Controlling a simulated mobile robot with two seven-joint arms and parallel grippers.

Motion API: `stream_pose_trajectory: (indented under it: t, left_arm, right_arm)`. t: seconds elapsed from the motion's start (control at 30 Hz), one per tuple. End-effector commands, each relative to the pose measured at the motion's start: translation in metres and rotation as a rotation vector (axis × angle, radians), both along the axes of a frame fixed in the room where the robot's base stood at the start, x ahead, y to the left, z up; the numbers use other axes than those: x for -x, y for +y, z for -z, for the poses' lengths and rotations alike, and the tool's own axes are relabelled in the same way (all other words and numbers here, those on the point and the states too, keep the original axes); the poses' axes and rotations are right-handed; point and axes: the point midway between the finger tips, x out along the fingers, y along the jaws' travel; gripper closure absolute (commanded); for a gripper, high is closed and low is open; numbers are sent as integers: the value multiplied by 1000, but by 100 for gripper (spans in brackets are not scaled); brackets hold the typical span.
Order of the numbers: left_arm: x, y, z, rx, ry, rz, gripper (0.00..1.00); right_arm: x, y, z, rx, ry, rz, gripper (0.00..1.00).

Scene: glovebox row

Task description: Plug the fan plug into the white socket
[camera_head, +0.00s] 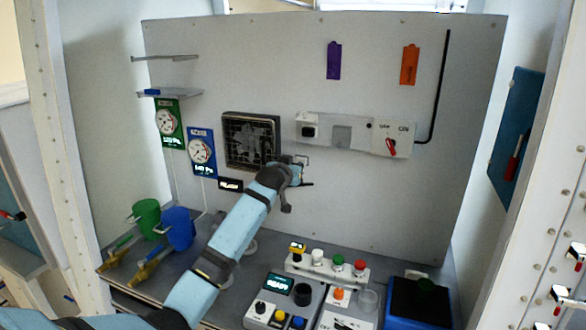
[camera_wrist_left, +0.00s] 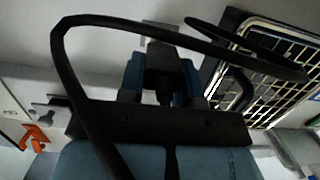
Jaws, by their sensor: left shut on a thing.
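My left arm reaches up from the lower left in the head view. Its gripper (camera_head: 301,173) is near the back wall, just right of and below the fan (camera_head: 250,140). In the left wrist view the blue fingers (camera_wrist_left: 162,82) are shut on a black plug (camera_wrist_left: 160,85). A black cable (camera_wrist_left: 75,85) loops from it across the view. A white fitting with a dark face (camera_head: 307,127), which looks like the white socket, is on the wall panel above the gripper. The plug appears apart from it. The contact side of the plug is hidden. My right gripper is not in view.
The wall panel also carries a grey plate (camera_head: 341,137) and a red switch (camera_head: 391,147). Below on the bench are a button row (camera_head: 327,267), a control box (camera_head: 272,302) and a blue bin (camera_head: 418,305). Green (camera_head: 146,216) and blue (camera_head: 178,228) cups stand at left.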

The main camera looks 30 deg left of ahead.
Motion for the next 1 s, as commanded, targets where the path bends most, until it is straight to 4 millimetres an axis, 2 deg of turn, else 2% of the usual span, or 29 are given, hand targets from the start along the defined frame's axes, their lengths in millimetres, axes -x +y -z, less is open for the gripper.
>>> stream_pose_trajectory:
  t: [1.0]
  left_arm:
    - [45, -11, -1, 0, 1, 0, 97]
  right_arm:
    - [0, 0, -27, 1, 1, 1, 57]
